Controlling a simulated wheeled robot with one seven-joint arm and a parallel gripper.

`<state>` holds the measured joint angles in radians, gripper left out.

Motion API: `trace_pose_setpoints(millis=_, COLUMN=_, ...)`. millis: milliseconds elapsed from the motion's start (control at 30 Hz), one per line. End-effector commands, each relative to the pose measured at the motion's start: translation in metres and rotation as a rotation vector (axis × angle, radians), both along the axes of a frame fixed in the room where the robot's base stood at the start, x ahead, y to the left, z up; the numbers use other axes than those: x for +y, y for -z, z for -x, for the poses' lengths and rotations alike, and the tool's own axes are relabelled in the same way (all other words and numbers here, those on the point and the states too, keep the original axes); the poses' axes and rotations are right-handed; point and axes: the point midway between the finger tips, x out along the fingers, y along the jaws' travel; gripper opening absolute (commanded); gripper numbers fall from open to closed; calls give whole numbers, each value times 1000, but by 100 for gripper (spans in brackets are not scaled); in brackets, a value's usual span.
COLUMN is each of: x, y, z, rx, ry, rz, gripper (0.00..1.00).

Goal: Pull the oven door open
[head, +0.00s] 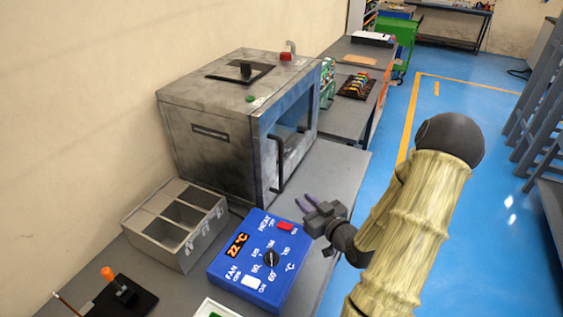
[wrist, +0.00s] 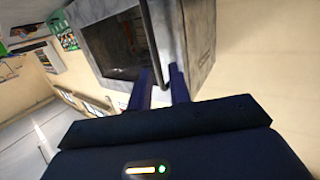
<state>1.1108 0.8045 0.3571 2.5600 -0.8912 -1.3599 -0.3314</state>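The oven (head: 205,138) is a worn grey metal box on the bench. Its door (head: 294,122), with a dark window, faces right and looks closed. A dark vertical bar handle (head: 280,166) is on the door. My gripper (head: 304,203) is just right of and below the handle in the head view, apart from it. In the wrist view my gripper (wrist: 162,76) has its two fingers spread, with nothing clamped. The handle (wrist: 150,40) runs down to the gap between the fingertips there. The wrist view also shows the door window (wrist: 112,42).
A blue control box (head: 256,262) reading 22 °C is on the bench in front of the oven. A grey compartment tray (head: 175,222) is left of it. A black-based tool with an orange knob (head: 120,292) is at front left.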

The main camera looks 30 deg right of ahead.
Motion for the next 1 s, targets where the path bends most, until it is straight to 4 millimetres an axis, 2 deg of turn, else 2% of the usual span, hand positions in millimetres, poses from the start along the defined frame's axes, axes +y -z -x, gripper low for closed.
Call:
trace_pose_setpoints(millis=100, x=-12, y=-13, z=8, rx=-97, ry=32, rz=-32, gripper=20)
trace_pose_setpoints(millis=200, x=-14, y=-16, z=9, rx=-122, ry=36, rz=-36, gripper=20)
trace_pose_setpoints(millis=633, x=-14, y=-13, z=7, rx=-119, ry=36, rz=-33, gripper=20)
trace_pose_setpoints(millis=1000, x=-13, y=-10, z=-9, rx=-120, ry=34, rz=-29, gripper=20)
